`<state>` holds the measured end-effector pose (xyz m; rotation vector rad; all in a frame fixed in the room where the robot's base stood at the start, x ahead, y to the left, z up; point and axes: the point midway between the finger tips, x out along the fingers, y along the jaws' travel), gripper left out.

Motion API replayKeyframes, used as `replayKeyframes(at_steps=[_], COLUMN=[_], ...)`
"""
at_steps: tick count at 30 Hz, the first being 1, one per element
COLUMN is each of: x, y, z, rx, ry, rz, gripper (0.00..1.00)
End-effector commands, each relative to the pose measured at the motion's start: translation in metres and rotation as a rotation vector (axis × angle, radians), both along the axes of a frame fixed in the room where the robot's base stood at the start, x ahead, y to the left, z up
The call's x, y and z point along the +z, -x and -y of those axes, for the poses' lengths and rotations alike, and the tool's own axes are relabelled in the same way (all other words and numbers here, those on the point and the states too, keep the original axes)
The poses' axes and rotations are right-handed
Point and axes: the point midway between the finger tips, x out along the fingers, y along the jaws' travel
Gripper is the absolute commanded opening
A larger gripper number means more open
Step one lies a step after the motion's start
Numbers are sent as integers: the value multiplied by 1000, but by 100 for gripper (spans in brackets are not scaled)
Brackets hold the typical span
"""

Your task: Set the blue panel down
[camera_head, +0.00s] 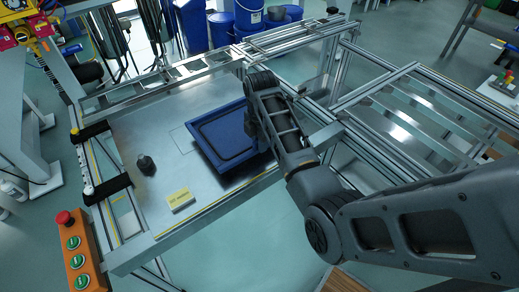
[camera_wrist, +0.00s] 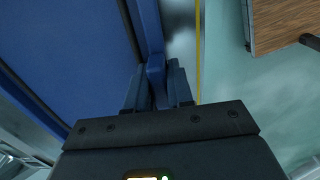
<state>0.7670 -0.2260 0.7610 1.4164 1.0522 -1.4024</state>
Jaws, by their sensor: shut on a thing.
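The blue panel (camera_head: 222,132) is a shallow tray-like plate with a raised rim. In the wrist view the panel (camera_wrist: 70,55) fills the left side. My gripper (camera_wrist: 158,85) is shut on the panel's edge, with a finger on each side of it. In the head view my arm hides the gripper and the panel's right edge. I cannot tell whether the panel touches the table or is slightly above it.
A small dark object (camera_head: 145,163) and a yellow block (camera_head: 180,199) stand on the table left of the panel. An orange box with green buttons and a red knob (camera_head: 77,250) is at the front left corner. Metal frame rails border the table.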

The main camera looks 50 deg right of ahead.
Motion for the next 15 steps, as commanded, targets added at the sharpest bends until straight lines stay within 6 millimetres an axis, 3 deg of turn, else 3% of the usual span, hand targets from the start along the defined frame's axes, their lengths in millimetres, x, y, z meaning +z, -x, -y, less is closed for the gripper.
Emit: replayKeyframes(at_steps=[9,15], x=[-35,-39], y=[-1,-1], z=[-1,-1], rx=[0,0], ry=[-1,1], rz=[1,3], gripper=[0,0])
